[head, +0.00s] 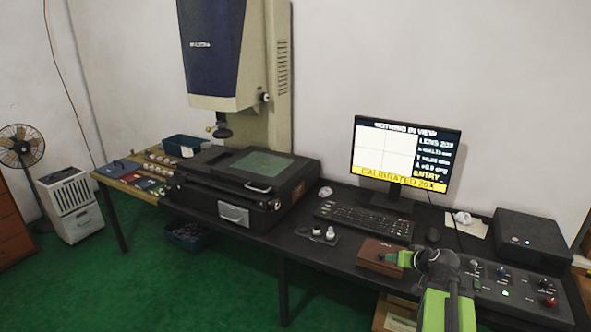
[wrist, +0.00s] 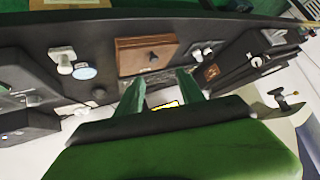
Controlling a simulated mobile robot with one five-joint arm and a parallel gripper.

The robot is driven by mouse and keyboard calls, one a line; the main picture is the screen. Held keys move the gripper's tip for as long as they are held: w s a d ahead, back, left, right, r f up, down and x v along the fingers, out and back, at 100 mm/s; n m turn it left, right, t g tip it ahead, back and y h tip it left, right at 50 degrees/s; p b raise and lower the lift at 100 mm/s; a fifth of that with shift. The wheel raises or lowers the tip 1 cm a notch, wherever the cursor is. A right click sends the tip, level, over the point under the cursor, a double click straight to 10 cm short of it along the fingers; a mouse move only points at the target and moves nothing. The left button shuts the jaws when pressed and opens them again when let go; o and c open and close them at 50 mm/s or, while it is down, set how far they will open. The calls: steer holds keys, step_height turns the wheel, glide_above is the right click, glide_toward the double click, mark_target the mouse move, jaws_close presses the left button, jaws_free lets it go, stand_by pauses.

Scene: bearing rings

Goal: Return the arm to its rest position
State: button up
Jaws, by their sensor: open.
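My gripper (head: 398,258) is at the end of my green arm at the right of the head view, over or just beside a brown box (head: 371,256). In the wrist view, the two green fingers of my gripper (wrist: 160,88) stand apart with nothing between them. The brown box (wrist: 135,58), with a small dark piece on it, lies beyond the fingertips. The far end of the box is partly hidden by my gripper in the head view.
The black bench (head: 290,252) carries a keyboard (head: 365,219), a monitor (head: 403,155), a control panel (head: 520,292) and a black box (head: 530,240). Small white and dark parts (head: 324,234) lie left of the brown box. A large measuring machine (head: 245,180) stands further left.

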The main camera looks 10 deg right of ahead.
steer(key=w+a+n+g+y+p, duration=0.1)
steer(key=w+a+n+y, duration=0.1)
steer(key=a, duration=1)
steer(key=w+a+n+g+y+p, duration=0.1)
steer(key=w+a+n+g+p, duration=0.15)
steer(key=a, duration=1.05)
steer(key=s+a+f+n+g, duration=0.1)
steer(key=s+a+f+g, duration=0.2)
steer(key=s+a, duration=0.45)
steer(key=s+d+f+m+g+h, duration=0.2)
steer(key=s+d+g+h, duration=0.1)
steer(key=s, duration=0.3)
steer(key=shift+s+d, duration=0.2)
steer(key=shift+s, duration=0.1)
steer(key=shift+m+g, duration=0.25)
